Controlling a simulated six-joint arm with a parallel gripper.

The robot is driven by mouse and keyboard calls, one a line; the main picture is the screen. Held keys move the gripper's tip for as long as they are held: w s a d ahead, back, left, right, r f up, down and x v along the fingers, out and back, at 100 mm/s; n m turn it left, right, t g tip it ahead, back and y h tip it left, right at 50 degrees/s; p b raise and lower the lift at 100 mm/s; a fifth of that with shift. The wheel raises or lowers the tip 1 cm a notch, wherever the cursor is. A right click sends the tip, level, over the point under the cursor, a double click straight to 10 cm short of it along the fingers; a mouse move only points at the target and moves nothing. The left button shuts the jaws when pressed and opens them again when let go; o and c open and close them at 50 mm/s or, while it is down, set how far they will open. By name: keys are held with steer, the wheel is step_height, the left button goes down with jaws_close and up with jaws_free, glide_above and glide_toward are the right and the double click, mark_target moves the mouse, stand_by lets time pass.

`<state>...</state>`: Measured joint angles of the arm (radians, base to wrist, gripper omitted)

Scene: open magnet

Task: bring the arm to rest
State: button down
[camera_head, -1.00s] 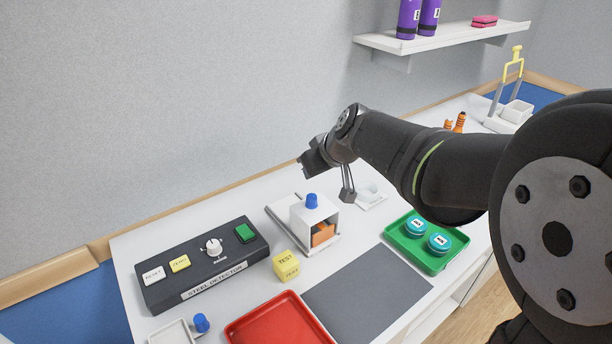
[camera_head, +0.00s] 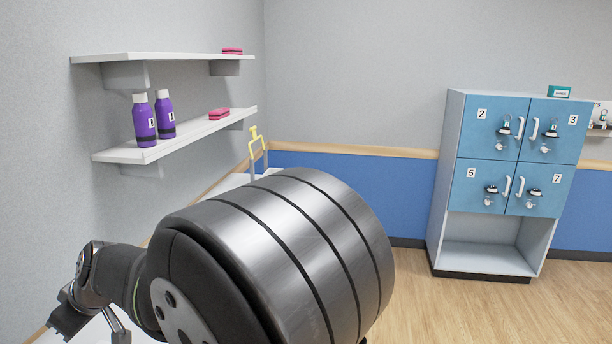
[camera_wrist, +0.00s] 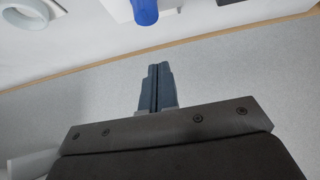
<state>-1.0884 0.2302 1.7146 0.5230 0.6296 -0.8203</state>
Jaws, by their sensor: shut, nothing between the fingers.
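My gripper (camera_wrist: 158,72) shows in the wrist view with its two fingers pressed together and nothing between them. It points toward the grey wall and the wooden edge strip, apart from anything. A blue knob (camera_wrist: 145,11) on a white body shows at the top of the wrist view, beyond the fingertips. In the head view my arm fills the lower middle and left, bent down toward the bench, and the end of the arm is at the far lower left. The fingertips cannot be made out there.
Two white shelves (camera_head: 180,140) hold purple bottles (camera_head: 144,122) and pink blocks (camera_head: 219,113). A yellow-handled stand (camera_head: 256,143) is behind my arm. A blue locker cabinet (camera_head: 497,155) with numbered doors stands at the right. The wooden floor (camera_head: 405,305) before it is clear.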

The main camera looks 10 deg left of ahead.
steer(key=f, duration=0.2)
steer(key=a+f, duration=0.1)
steer(key=f, duration=0.1)
steer(key=shift+f, duration=0.4)
steer(key=shift+d+f, duration=0.1)
steer(key=shift+d, duration=0.35)
steer(key=shift+a, duration=0.1)
steer(key=shift+a, duration=0.3)
steer(key=shift+d+r, duration=0.3)
steer(key=shift+r, duration=0.75)
steer(key=shift+d+r, duration=0.35)
steer(key=shift+r, duration=0.65)
steer(key=shift+d+r, duration=0.3)
steer(key=shift+r, duration=0.75)
